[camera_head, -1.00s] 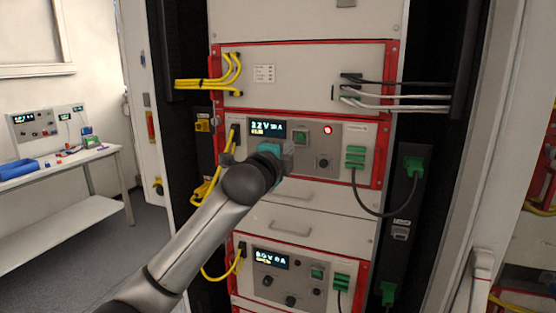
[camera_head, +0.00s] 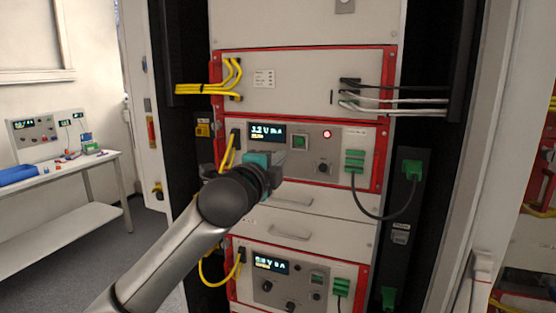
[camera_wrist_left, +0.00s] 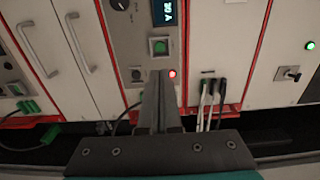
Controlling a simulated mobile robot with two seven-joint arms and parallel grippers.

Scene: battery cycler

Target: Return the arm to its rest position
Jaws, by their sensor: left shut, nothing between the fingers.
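My left arm comes in from the lower left in the head view, in front of the rack. Its gripper (camera_head: 278,158) is in front of the upper cycler unit (camera_head: 343,150), just below the lit display and the green button. In the left wrist view the two fingers (camera_wrist_left: 160,85) are together with nothing between them, pointing at the rack front. Beyond the tips are a glowing red light (camera_wrist_left: 172,74) and a green button (camera_wrist_left: 160,46). I cannot tell a gap to the panel exactly, but no contact shows. My right gripper is in neither view.
A lower cycler unit (camera_head: 325,282) sits below a drawer with a handle (camera_head: 290,232). Yellow cables (camera_head: 215,88) hang at the left, and a dark cable (camera_head: 378,212) loops at the right. A white bench (camera_head: 75,170) stands at the far left.

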